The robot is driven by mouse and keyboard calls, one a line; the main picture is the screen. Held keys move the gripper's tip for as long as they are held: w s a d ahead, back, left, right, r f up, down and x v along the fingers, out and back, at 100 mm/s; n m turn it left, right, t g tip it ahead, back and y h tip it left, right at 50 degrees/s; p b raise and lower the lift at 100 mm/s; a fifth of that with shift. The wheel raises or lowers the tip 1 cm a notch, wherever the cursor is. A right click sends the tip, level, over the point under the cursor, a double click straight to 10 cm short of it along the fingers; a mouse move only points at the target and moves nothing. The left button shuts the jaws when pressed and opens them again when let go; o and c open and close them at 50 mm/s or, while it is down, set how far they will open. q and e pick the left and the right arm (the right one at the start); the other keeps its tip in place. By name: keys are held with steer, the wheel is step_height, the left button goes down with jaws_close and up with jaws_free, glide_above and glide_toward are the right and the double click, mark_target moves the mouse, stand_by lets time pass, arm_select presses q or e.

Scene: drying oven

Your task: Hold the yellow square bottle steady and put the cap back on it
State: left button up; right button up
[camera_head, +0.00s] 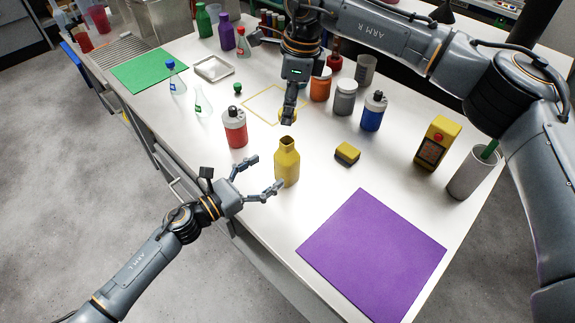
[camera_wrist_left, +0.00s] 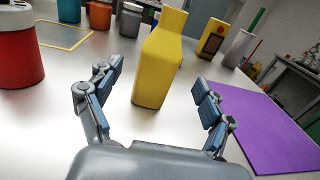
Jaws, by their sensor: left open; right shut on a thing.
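The yellow square bottle (camera_head: 287,164) stands upright and uncapped on the white table in the head view. My left gripper (camera_head: 265,175) is open beside it on its left, fingers pointing at it. In the left wrist view the bottle (camera_wrist_left: 158,70) stands just beyond and between the open fingertips (camera_wrist_left: 160,85), apart from them. My right gripper (camera_head: 289,112) points down above the table behind the bottle, shut on a small yellow thing, likely the cap (camera_head: 287,117), mostly hidden by the fingers.
A red bottle (camera_head: 235,128) stands left of the yellow bottle. A yellow-black sponge (camera_head: 347,153) lies to its right, and a purple mat (camera_head: 372,255) lies in front. Orange (camera_head: 321,86), grey (camera_head: 344,98) and blue (camera_head: 374,112) containers stand behind. A yellow outline (camera_head: 250,108) marks the table.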

arm_select(q)
steer(key=x, duration=0.7)
steer(key=shift+w+d, duration=0.1)
arm_select(e)
steer(key=shift+a, duration=0.1)
arm_select(q)
jaws_close()
arm_select(e)
glide_above(285, 140)
steer(key=shift+d+f, duration=0.2)
steer(key=shift+f, duration=1.05)
steer(key=shift+d+f, duration=0.2)
steer(key=shift+f, duration=1)
